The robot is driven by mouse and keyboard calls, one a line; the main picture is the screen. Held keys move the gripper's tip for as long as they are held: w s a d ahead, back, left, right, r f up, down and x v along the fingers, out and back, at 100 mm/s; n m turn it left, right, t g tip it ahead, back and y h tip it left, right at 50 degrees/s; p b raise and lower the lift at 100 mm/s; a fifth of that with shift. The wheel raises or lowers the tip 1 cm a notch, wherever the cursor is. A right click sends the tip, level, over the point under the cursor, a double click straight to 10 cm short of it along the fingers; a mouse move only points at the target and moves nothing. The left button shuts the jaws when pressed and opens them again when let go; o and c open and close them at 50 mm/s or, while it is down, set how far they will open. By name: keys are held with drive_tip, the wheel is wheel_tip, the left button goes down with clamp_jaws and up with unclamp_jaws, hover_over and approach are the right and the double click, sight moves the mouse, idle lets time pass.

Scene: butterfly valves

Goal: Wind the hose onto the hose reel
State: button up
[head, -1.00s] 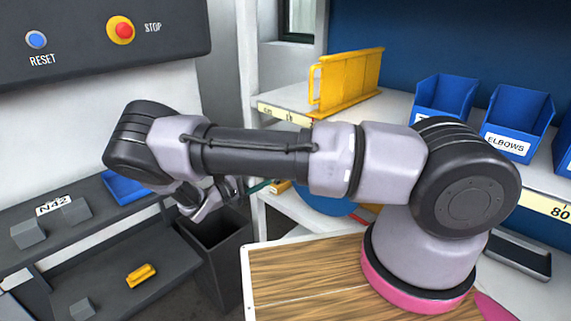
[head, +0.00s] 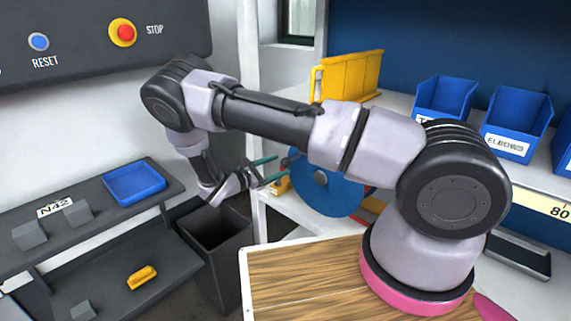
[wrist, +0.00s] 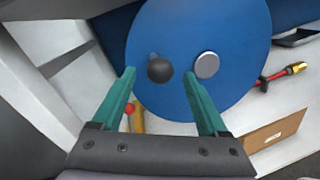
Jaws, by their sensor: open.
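The hose reel (head: 325,188) shows as a blue disc on the lower white shelf, partly behind my arm in the head view. In the wrist view the reel's blue disc (wrist: 225,75) faces me, with a dark round knob (wrist: 160,70) and a light grey hub (wrist: 206,65). My gripper (head: 276,170) is open, with two green fingers pointing at the reel. In the wrist view my gripper (wrist: 160,85) has the knob between its fingertips in the picture; I cannot tell whether they touch it. I see no hose.
A dark bin (head: 215,240) stands below my gripper. A dark shelf unit with a blue tray (head: 134,183) is at left. Blue bins (head: 445,98) and a yellow rack (head: 347,75) stand on the upper shelf. A screwdriver (wrist: 283,76) lies right of the reel.

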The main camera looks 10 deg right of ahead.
sight(285, 163)
drive_tip(key=shift+x, duration=1.9)
clamp_jaws()
